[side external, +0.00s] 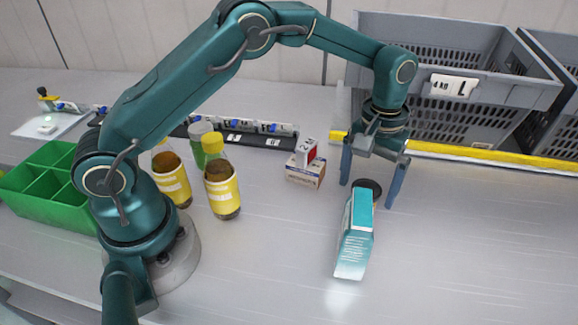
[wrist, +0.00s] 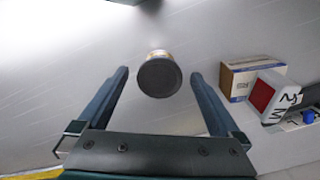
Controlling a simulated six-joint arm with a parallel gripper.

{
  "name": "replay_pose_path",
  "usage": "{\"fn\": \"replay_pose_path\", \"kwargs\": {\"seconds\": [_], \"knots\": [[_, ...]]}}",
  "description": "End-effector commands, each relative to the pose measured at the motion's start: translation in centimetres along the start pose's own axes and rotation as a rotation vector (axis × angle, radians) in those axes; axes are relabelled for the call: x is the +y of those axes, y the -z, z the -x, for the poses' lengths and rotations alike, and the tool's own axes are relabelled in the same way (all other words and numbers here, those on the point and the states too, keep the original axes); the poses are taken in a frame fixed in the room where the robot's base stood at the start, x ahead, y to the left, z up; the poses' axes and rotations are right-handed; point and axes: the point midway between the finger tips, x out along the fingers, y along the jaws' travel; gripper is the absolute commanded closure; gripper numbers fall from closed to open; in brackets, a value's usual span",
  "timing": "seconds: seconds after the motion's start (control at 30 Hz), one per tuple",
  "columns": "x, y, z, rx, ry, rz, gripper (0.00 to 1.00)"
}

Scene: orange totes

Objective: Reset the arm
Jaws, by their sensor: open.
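My gripper (side external: 367,196) is open and points down over the table, right of centre in the side view. Its fingers also show in the wrist view (wrist: 160,73), spread wide with nothing held. A small round can with a dark end (wrist: 160,77) lies between and just beyond the fingertips in the wrist view. In the side view its dark end (side external: 371,186) shows between the fingers, partly hidden by a teal and white carton (side external: 355,235) in front. I cannot tell how far the fingertips are above the table.
Yellow-labelled bottles (side external: 222,190) and a green divided bin (side external: 40,190) are further left. Grey crates (side external: 455,90) stand behind a yellow-edged strip. The front right table is clear.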

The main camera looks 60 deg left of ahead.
Motion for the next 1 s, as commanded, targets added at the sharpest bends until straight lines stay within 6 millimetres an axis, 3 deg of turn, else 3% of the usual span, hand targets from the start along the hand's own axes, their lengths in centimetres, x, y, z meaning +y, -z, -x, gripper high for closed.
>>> {"fn": "replay_pose_path", "kwargs": {"seconds": [0.23, 0.67, 0.83, 1.0], "knots": [[0.0, 0.0, -2.2, -0.001, 0.0, 0.0, 0.0], [0.0, 0.0, -1.7, 0.001, -0.001, 0.0, 0.0], [0.1, 0.1, -0.4, 0.005, -0.002, 0.0, 0.0], [0.1, 0.2, 2.5, 0.007, -0.004, 0.0, 0.0]]}}
